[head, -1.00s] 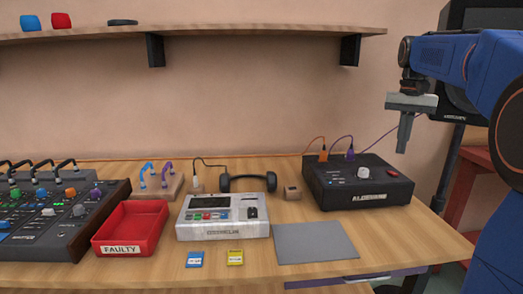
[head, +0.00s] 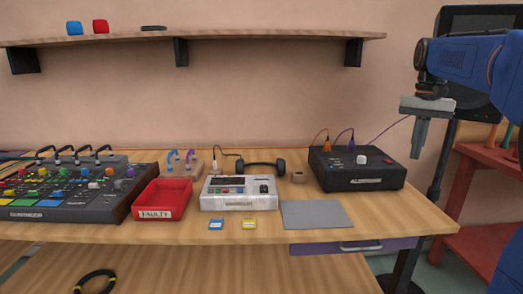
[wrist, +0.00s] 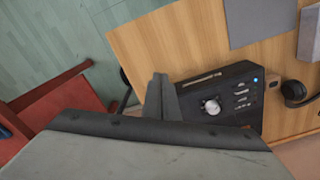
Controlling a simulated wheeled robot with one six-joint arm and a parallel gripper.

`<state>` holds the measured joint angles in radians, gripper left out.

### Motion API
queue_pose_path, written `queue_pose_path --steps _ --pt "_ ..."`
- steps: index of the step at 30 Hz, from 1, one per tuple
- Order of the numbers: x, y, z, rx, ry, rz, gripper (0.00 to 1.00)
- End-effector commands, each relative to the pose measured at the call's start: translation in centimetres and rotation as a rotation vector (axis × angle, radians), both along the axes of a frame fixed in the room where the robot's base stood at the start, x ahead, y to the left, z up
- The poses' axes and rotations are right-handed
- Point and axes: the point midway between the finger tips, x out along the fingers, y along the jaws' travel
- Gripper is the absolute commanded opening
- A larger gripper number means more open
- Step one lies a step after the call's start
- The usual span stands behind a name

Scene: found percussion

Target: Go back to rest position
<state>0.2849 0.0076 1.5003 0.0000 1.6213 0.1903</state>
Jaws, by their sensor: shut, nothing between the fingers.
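My gripper (head: 420,138) hangs at the right of the head view, pointing down with its fingers together and nothing between them. It is above and to the right of the black box (head: 357,169), clear of the table's right end. In the wrist view the closed fingers (wrist: 161,95) show beside the black box (wrist: 222,100), with its white knob and small switches. An orange and a purple plug stand in the back of that box in the head view.
The wooden table (head: 260,226) holds a grey mat (head: 317,214), a white device (head: 238,193), a red FAULTY tray (head: 163,199), a mixer (head: 70,190) and headphones (head: 262,167). A shelf (head: 270,37) runs above. A red stand (head: 480,200) and a dark screen stand at right.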

Motion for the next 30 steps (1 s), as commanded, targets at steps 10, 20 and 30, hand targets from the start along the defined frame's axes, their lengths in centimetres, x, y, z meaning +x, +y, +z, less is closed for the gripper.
queue_pose_path --steps 10,20,30 --pt "-2.8 2.3 -0.9 -0.01 -0.036 0.046 0.0" --pt "-8.4 6.2 -3.5 -0.031 -0.108 0.135 0.0" --pt "-16.9 10.8 -9.5 -0.058 -0.216 0.266 0.0"
